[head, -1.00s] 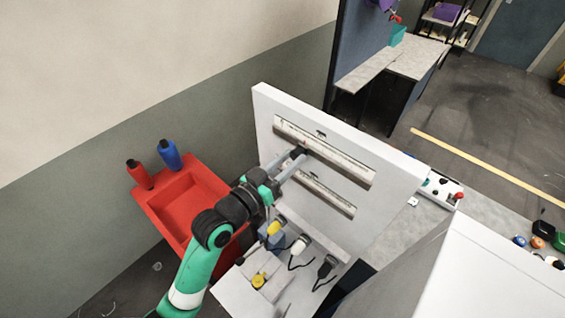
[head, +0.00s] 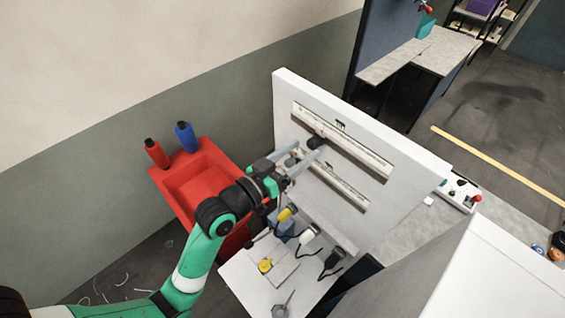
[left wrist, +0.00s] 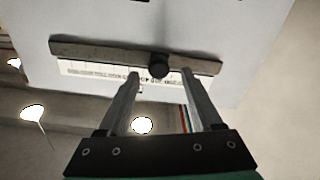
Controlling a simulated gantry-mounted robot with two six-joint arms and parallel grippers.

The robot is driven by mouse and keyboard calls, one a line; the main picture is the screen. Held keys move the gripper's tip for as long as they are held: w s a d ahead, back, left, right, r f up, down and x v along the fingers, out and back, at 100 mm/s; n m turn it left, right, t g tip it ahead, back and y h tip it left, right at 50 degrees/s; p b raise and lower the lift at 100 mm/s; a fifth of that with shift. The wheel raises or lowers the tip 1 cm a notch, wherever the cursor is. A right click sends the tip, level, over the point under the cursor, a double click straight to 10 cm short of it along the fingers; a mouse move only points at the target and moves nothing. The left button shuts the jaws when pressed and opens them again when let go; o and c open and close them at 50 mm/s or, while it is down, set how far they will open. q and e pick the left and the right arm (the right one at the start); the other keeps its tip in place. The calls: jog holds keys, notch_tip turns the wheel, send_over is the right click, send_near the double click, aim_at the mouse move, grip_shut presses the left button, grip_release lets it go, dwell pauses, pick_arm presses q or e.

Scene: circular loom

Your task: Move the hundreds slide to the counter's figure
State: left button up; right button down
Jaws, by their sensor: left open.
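An upright white panel (head: 410,172) carries two slanted slotted scales, an upper one (head: 355,152) and a lower one (head: 345,188). A black slide knob (head: 315,142) sticks out near the left part of the upper scale. I cannot read which scale is the hundreds. My left gripper (head: 309,153) is open in front of the knob, with its fingers pointing at the panel. In the left wrist view the knob (left wrist: 158,66) sits on a dark rail, between and just beyond the fingertips (left wrist: 160,76). The counter's figure is not readable. My right gripper is not in view.
A red tray (head: 165,180) with a red bottle (head: 156,153) and a blue bottle (head: 186,136) stands left of the panel. Below the panel is a white shelf (head: 245,275) with yellow, white and black plugs on cords. A large white box (head: 430,290) stands at the lower right.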

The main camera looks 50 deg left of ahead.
pick_arm(q)
jog(key=s, duration=0.9)
jog(key=shift+s+d+b, duration=0.2)
jog(key=shift+d+b, duration=0.2)
jog(key=shift+b, duration=0.05)
jog(key=shift+a, duration=0.1)
dwell(0.9)
jog(key=w+r+m+t+y, duration=0.1)
jog(key=w+r+t, duration=0.35)
jog(key=r, duration=0.95)
jog(key=s+d+r+m+t+h, duration=0.1)
jog(key=d+r, duration=0.4)
jog(key=r, duration=0.6)
jog(key=s+d+r+m+t+h, duration=0.2)
jog(key=d+r+t+h, duration=0.1)
jog(key=r, duration=0.9)
jog(key=shift+d+r+t+h, duration=0.3)
jog(key=shift+d+t, duration=0.15)
jog(key=shift+d, duration=0.6)
